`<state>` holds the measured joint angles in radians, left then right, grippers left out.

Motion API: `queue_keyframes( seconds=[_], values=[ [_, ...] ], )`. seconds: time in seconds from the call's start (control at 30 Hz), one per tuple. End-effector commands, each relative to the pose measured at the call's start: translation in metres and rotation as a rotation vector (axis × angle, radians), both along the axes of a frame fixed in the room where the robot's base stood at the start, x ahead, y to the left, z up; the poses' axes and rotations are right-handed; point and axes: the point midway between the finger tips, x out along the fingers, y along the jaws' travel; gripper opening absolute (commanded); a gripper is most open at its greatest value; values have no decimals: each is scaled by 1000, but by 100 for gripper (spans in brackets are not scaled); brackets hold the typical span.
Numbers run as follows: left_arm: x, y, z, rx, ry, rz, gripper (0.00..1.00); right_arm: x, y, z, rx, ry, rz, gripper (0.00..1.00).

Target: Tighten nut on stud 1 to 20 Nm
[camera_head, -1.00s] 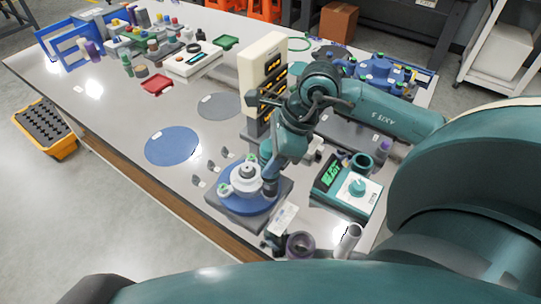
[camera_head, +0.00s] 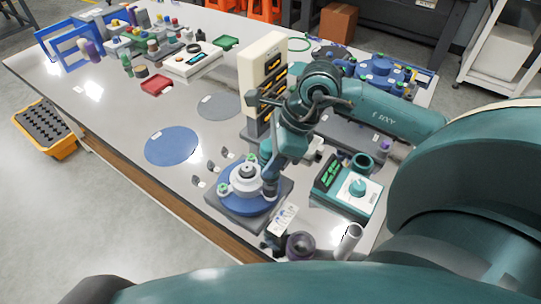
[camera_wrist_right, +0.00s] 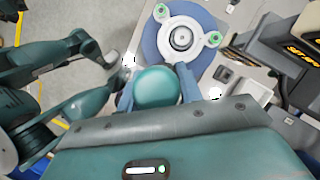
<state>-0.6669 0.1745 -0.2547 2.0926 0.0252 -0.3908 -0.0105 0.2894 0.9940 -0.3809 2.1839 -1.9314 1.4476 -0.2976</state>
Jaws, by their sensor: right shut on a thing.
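A test fixture with a blue disc (camera_head: 262,207) and a white flange (camera_head: 243,180) sits on a dark square base near the table's front edge. The flange has lugs with green tops; two lugs show in the right wrist view, beside the round hub (camera_wrist_right: 181,38). My right gripper (camera_head: 268,180) is at the right side of the flange. In the right wrist view my right gripper (camera_wrist_right: 157,88) has its fingers on both sides of a teal round-topped tool (camera_wrist_right: 157,87) and is shut on it. The tool's lower end, the nut and the stud under it are hidden. My left gripper does not show clearly.
A teal device with a green display (camera_head: 345,188) stands right of the fixture. A tall cream panel (camera_head: 258,75) stands behind it. A purple-rimmed cup (camera_head: 300,246) and a white cylinder (camera_head: 348,240) stand in front. A blue round mat (camera_head: 172,146) lies clear on the left.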

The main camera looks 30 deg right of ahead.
Motion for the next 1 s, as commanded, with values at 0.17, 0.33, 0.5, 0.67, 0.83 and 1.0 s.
queue_keyframes(
  seconds=[0.17,0.33,0.5,0.67,0.83,1.0],
  values=[
    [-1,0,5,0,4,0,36,0,0,9,-1,2,0,4],
    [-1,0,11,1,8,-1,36,0,0,21,-1,0,0,4],
    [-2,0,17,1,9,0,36,0,0,33,1,-1,0,4],
    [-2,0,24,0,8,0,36,0,0,44,0,-1,0,4],
    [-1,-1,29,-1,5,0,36,0,0,51,0,-2,1,4],
    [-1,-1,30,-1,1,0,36,0,0,50,1,-1,0,4]
  ],
)
